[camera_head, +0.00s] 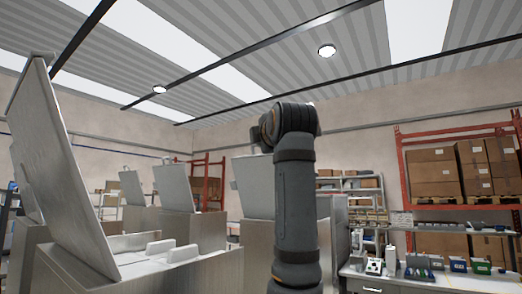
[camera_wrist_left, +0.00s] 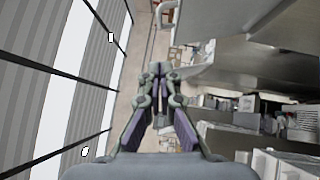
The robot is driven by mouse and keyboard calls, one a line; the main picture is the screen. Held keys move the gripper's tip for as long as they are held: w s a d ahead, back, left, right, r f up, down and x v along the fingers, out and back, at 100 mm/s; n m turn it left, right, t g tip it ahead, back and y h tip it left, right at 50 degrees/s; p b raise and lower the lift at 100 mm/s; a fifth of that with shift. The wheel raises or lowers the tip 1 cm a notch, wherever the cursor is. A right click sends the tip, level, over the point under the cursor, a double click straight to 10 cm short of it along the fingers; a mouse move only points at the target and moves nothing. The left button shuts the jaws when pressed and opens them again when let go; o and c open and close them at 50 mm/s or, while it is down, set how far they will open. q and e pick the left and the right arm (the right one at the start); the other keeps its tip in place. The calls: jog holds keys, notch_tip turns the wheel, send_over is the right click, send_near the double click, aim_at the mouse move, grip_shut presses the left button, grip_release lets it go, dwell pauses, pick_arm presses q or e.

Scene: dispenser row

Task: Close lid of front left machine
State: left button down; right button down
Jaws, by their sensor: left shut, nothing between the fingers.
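The nearest machine at the left (camera_head: 190,275) is a brushed-metal box, and I take it as the front left machine. Its flat metal lid (camera_head: 62,165) stands open, tilted up and back, with a small handle at its top edge. My left gripper (camera_wrist_left: 158,70) shows in the left wrist view with its fingertips together and nothing between them. A grey metal surface (camera_wrist_left: 215,30) lies to its upper right there; I cannot tell which machine part it is. My left gripper is not visible in the head view, and my right gripper is in neither view.
More machines with raised lids (camera_head: 173,187) stand behind, another lid (camera_head: 253,187) near the middle. One of my arm links rises in the centre and hides part of the scene. A workbench (camera_head: 430,282) with small bins and a red rack (camera_head: 403,175) with boxes are at the right.

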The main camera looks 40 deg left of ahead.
pick_arm(q)
jog(key=w+a+r+p, duration=0.2)
jog(key=w+a+p, duration=0.5)
jog(key=w+p, duration=0.2)
jog(key=shift+w+a, duration=0.4)
jog(key=shift+w, duration=0.3)
jog(key=shift+a, duration=0.15)
jog(key=shift+s+r, duration=0.1)
jog(key=shift+r, duration=0.1)
